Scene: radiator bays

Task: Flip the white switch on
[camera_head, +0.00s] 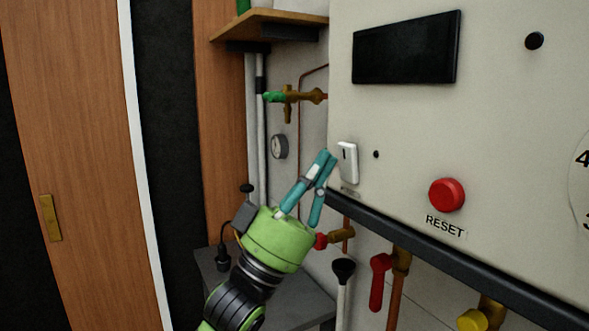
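The white switch (348,162) is a small upright rocker at the lower left of the cream panel (490,120). A dark mark shows on its upper part; which way it is set I cannot tell. My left gripper (328,160) comes up from below, with its teal fingertips just left of the switch. The fingertips look close together; whether they touch the switch I cannot tell. Nothing shows held between them. My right gripper is out of view.
A red RESET button (446,194) sits right of the switch, below a black display (407,48). A dark rail (450,255) runs along the panel's lower edge. Below it are pipes with a red valve handle (379,282). A gauge (279,146) and a wooden shelf (268,24) are at left.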

